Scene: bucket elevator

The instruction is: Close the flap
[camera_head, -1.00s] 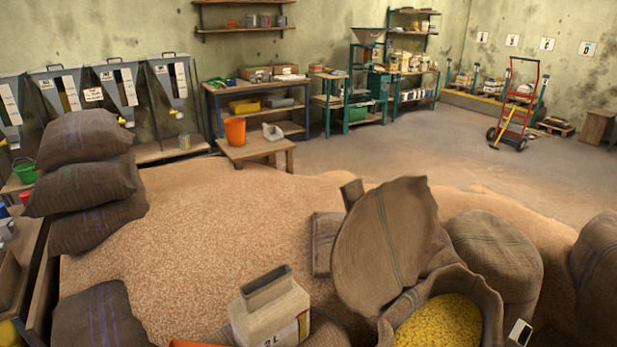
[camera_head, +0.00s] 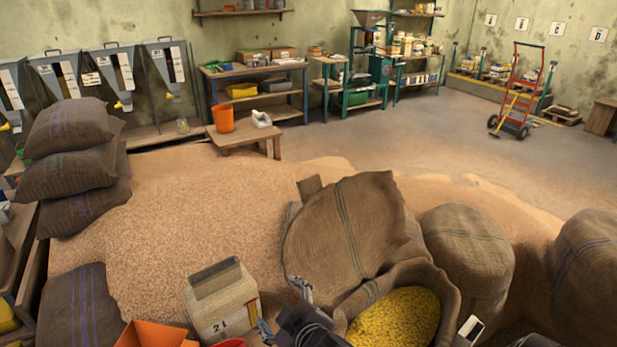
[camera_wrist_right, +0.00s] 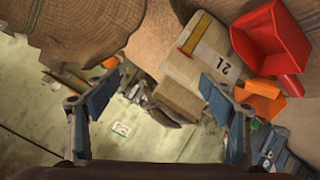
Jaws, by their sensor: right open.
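A beige carton marked 2L (camera_head: 222,308) stands at the lower middle of the head view. A grey-brown flap (camera_head: 216,278) shows at its top and looks raised. My right gripper (camera_head: 284,310) is open and empty just right of the carton, with a gap between its fingers. In the right wrist view, the carton (camera_wrist_right: 190,62) lies beyond the spread fingers (camera_wrist_right: 150,95), nearer the right finger. I cannot tell if a finger touches it. My left gripper is not in view.
Right of the carton stands an open sack of yellow grain (camera_head: 395,318) with a large brown cloth side (camera_head: 345,225) raised behind it. An orange container (camera_head: 150,335) and a red one (camera_wrist_right: 270,38) are close to the carton. A grain heap (camera_head: 190,230) lies behind.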

